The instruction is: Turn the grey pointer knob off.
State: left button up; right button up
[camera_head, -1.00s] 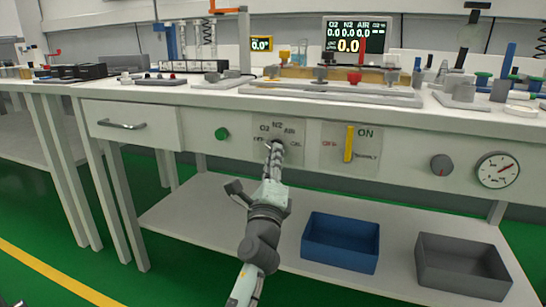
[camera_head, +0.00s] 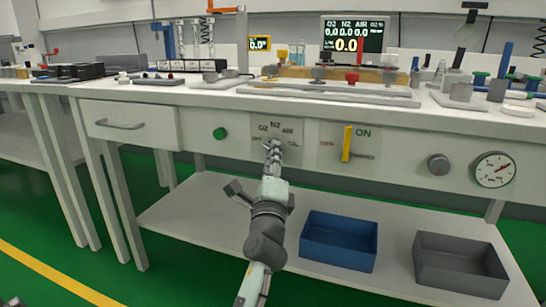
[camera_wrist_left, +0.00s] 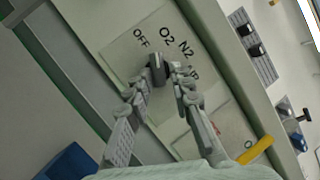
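The grey pointer knob (camera_wrist_left: 158,68) sits on a light panel (camera_wrist_left: 112,54) marked OFF, O2, N2, AIR and CAL on the front of the bench. In the wrist view its narrow grip stands between my left fingertips, with its tip towards the OFF and O2 marks. I cannot read its exact setting. My left gripper (camera_head: 272,148) reaches up to this panel from below and hides most of the knob in the head view. The wrist view shows its two fingers (camera_wrist_left: 162,80) closed in on both sides of the knob. My right gripper is not in view.
Right of the panel is a yellow lever (camera_head: 347,143) marked ON, then a grey round knob (camera_head: 438,165) and a gauge (camera_head: 495,170). A green button (camera_head: 220,133) is to the left. A blue bin (camera_head: 340,241) and a grey bin (camera_head: 461,267) stand below.

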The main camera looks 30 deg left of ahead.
pick_arm(q)
jog(key=shift+o, duration=0.7)
jog(key=shift+r, duration=0.1)
jog(key=shift+f, duration=0.2)
